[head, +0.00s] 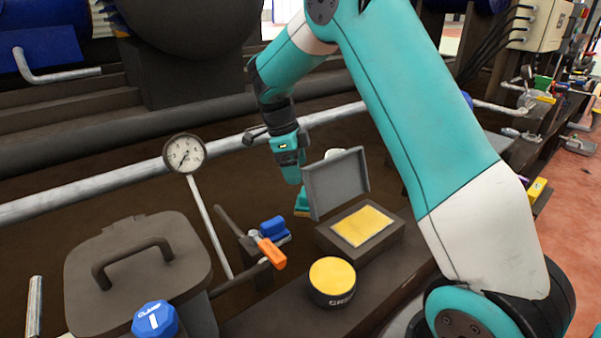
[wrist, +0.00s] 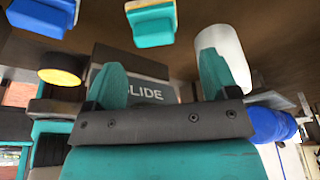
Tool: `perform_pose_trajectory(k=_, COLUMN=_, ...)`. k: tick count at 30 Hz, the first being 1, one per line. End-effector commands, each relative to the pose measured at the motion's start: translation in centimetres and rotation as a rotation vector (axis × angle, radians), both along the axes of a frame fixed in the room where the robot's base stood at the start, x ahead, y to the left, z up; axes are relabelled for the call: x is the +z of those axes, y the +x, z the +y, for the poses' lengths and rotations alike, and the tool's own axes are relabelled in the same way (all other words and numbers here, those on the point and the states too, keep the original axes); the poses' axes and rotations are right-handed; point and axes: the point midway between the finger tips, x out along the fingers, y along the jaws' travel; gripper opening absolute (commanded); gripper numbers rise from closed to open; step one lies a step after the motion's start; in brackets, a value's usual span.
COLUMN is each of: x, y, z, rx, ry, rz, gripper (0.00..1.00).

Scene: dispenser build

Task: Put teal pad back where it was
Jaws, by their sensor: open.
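The teal pad (wrist: 150,24) shows in the wrist view as a teal block with a yellow layer, at the top middle. My gripper (wrist: 160,76) is open, with its two teal fingers apart. The pad lies beyond the fingertips, with nothing visible between them. In the head view my gripper (head: 299,190) points down just left of a grey box (head: 385,236) with a raised lid. A teal piece with a tan edge shows there at its lower end; I cannot tell whether it is finger or pad. A yellow pad (head: 362,225) fills the box top.
A can with a yellow top (head: 332,272) stands in front of the box. A blue block (head: 274,228) and an orange handle (head: 271,253) are to the left. A gauge (head: 185,154) stands on a post. A white cylinder (wrist: 224,50) is near the right finger.

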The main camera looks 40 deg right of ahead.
Motion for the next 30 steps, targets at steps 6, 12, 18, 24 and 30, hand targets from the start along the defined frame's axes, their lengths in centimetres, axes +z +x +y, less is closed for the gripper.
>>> perform_pose_trajectory(k=6, x=4.7, y=0.8, z=0.9, rx=0.001, ry=0.0, rz=-0.001, gripper=0.8)
perform_pose_trajectory(k=12, x=6.4, y=1.0, z=1.5, rx=0.021, ry=0.005, rz=0.001, gripper=0.8)
perform_pose_trajectory(k=18, x=9.3, y=-2.0, z=5.6, rx=0.52, ry=0.123, rz=0.008, gripper=0.8)
perform_pose_trajectory(k=24, x=12.7, y=-11.5, z=14.0, rx=1.576, ry=0.313, rz=-0.022, gripper=0.8)
perform_pose_trajectory(k=30, x=13.6, y=-22.5, z=20.1, rx=2.477, ry=0.381, rz=-0.145, gripper=0.8)
